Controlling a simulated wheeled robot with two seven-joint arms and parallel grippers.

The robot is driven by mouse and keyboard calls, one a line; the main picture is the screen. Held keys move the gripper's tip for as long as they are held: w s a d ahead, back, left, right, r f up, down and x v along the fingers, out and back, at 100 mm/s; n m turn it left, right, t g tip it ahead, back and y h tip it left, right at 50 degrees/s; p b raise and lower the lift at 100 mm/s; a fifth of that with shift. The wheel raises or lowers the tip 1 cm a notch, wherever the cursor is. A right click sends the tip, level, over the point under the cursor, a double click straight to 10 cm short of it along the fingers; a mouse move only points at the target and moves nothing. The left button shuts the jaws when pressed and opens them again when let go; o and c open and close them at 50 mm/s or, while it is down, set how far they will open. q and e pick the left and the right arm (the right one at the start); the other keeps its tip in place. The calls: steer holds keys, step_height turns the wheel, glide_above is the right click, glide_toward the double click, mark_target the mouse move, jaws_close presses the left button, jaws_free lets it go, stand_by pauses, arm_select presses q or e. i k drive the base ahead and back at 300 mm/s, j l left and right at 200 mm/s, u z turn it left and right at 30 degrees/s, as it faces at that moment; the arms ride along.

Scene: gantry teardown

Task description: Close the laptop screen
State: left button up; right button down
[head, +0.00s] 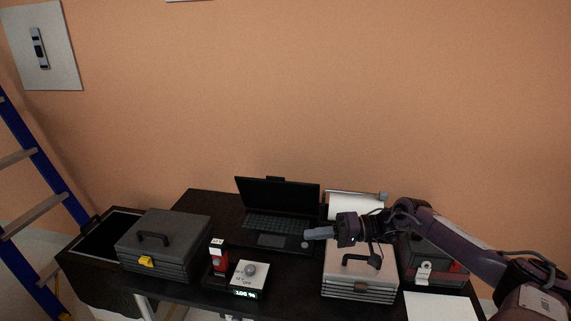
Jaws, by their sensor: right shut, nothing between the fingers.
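The black laptop (263,226) stands open on the dark table. Its screen (277,194) is raised, tilted slightly back, with the keyboard facing me. My right gripper (307,239) is shut and empty. Its arm comes in from the right, and the fingertips point left near the right front corner of the laptop base. I cannot tell whether they touch it. My left gripper is not in view.
A grey toolbox (165,240) stands left of the laptop. A light case (358,274) lies under my right gripper. A dark case (436,262) stands right. A blue ladder (43,183) leans left.

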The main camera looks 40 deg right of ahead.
mark_target(275, 194)
steer(key=i+l, duration=0.3)
steer(key=l, duration=0.15)
steer(key=i+l, duration=0.65)
steer(key=l, duration=0.25)
